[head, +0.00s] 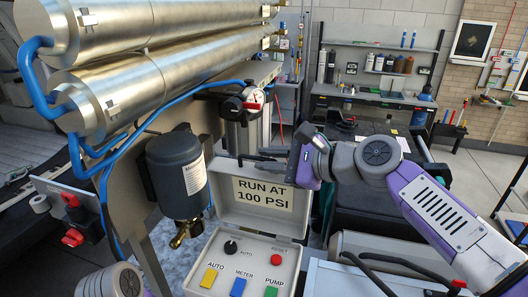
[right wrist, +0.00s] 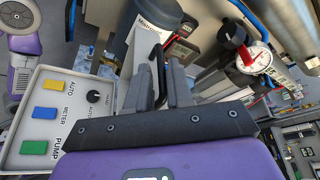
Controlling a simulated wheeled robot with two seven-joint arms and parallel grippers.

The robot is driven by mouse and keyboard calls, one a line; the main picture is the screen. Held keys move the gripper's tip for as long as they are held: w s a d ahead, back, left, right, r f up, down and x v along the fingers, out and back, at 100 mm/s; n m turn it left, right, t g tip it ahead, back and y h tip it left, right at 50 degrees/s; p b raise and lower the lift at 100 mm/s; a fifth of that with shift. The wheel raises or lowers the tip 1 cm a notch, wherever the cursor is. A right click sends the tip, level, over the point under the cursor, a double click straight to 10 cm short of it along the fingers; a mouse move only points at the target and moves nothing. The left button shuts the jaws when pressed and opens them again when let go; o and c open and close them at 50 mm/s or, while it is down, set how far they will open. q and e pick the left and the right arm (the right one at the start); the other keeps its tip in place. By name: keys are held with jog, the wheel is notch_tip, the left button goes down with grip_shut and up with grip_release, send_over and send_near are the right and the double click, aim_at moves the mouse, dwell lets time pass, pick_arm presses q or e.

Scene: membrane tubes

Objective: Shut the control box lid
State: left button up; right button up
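The grey control box (head: 220,250) stands at the bottom centre of the head view. Its lid (head: 228,214) is up, with a "RUN AT 100 PSI" label (head: 262,194) on its inner face. The panel carries a black knob, a red reset button and yellow, blue and green buttons. The panel (right wrist: 42,108) also shows at left in the right wrist view. My right gripper (head: 250,160) is at the lid's top edge, its fingers pointing left. My left gripper is out of view.
A dark canister (head: 177,172) with a brass fitting hangs left of the lid. Large metal tubes (head: 150,55) with blue hoses fill the upper left. A gauge (head: 254,98) sits above the lid. A workbench (head: 375,97) stands farther back.

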jog(key=shift+x, duration=0.8)
jog(key=shift+w, duration=0.1)
grip_shut()
jog(key=shift+f, duration=0.1)
